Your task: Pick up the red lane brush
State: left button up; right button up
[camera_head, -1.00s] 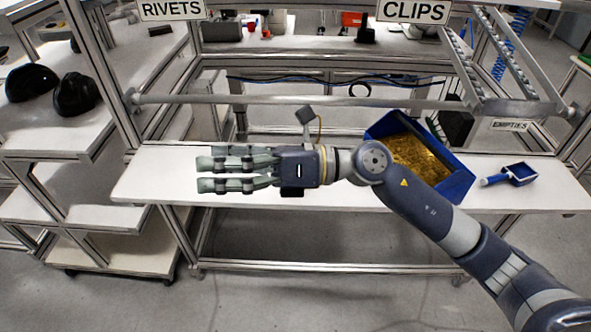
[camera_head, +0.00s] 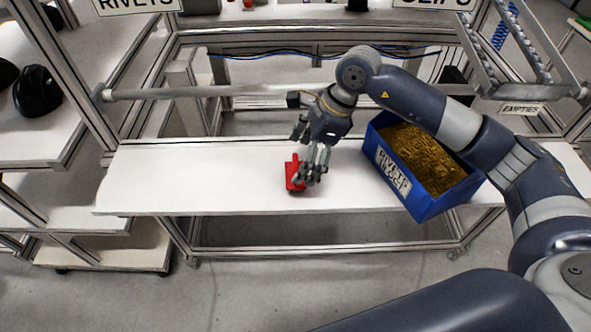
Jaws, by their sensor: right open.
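The red lane brush (camera_head: 293,172) lies on the white bench top, left of the blue bin. My right gripper (camera_head: 306,173) points down over it, with its fingers in front of the brush's right part. The gripper is open, and I cannot tell whether the fingers touch the brush. Part of the brush is hidden behind the fingers. My left gripper is not in view.
A blue bin (camera_head: 385,180) of brass-coloured rivets stands on the bench (camera_head: 200,180), right of the gripper. The left part of the bench is clear. A metal rail (camera_head: 200,91) runs behind it. Black helmet shells (camera_head: 37,91) sit on the left shelf.

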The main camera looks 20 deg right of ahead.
aim_at(297, 168)
jog(key=shift+w+a+f, duration=0.1)
jog(key=shift+w+f, duration=0.1)
jog(key=shift+f, duration=0.15)
jog(key=p+x, duration=0.3)
jog(key=x, duration=0.1)
jog(key=shift+w+d+f, duration=0.2)
jog(key=shift+w+d, duration=0.05)
jog(key=shift+d, duration=0.05)
jog(key=shift+a+f, duration=0.1)
jog(key=shift+f, duration=0.25)
jog(key=shift+w+f, duration=0.1)
jog(key=shift+c, duration=0.6)
jog(key=c, duration=0.9)
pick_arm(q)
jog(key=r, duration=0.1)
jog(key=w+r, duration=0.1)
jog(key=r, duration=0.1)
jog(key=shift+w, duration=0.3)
pick_arm(e)
jog(key=shift+c, duration=0.8)
